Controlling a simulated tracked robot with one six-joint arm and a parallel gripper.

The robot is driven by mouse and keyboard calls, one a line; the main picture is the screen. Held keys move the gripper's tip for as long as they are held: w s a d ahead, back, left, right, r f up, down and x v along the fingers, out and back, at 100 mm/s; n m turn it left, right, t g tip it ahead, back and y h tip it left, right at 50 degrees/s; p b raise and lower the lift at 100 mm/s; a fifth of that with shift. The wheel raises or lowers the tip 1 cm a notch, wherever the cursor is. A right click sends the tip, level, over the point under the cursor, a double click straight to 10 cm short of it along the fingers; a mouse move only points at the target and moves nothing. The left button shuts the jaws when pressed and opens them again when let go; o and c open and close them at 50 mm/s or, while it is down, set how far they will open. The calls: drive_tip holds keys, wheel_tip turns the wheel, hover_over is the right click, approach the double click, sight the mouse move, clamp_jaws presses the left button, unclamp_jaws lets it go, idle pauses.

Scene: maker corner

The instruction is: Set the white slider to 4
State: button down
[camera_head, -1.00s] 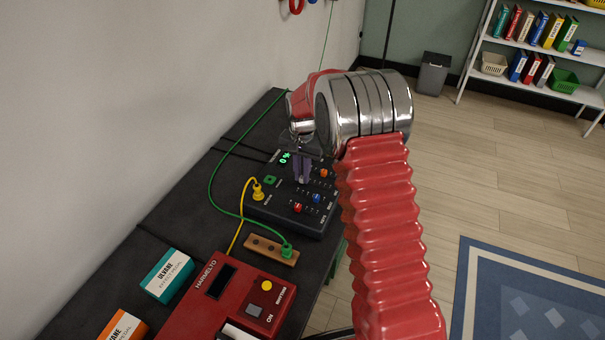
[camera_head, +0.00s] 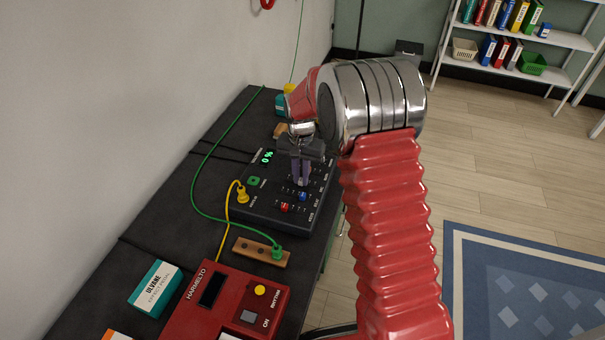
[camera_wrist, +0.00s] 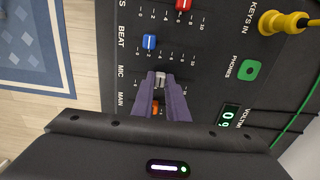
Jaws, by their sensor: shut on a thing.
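The white slider (camera_wrist: 160,79) sits in the MIC row of the black mixer panel (camera_head: 262,209), seen in the wrist view. My gripper (camera_head: 301,184) is shut on its knob, fingers pointing down at the panel; the fingertips also show in the wrist view (camera_wrist: 160,82). The knob is toward the low-number end of its row. The fingers hide part of the scale, so I cannot read its exact number. In the head view my gripper hides the white slider.
A blue slider (camera_wrist: 150,42), a red slider (camera_wrist: 183,5) and a partly hidden orange slider (camera_wrist: 155,106) are close by. A yellow plug (camera_head: 242,193) with its cable and a green cable (camera_head: 193,187) run beside the panel. A red box (camera_head: 240,297) stands nearer.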

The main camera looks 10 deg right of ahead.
drive_tip(key=shift+s+d, duration=0.1)
drive_tip(key=shift+d, duration=0.15)
drive_tip(key=c, duration=1.7)
unclamp_jaws()
drive_tip(key=shift+r, duration=0.1)
wheel_tip(320, 180, up, 14)
drive_tip(key=shift+f, duration=0.25)
drive_tip(key=shift+w, duration=0.2)
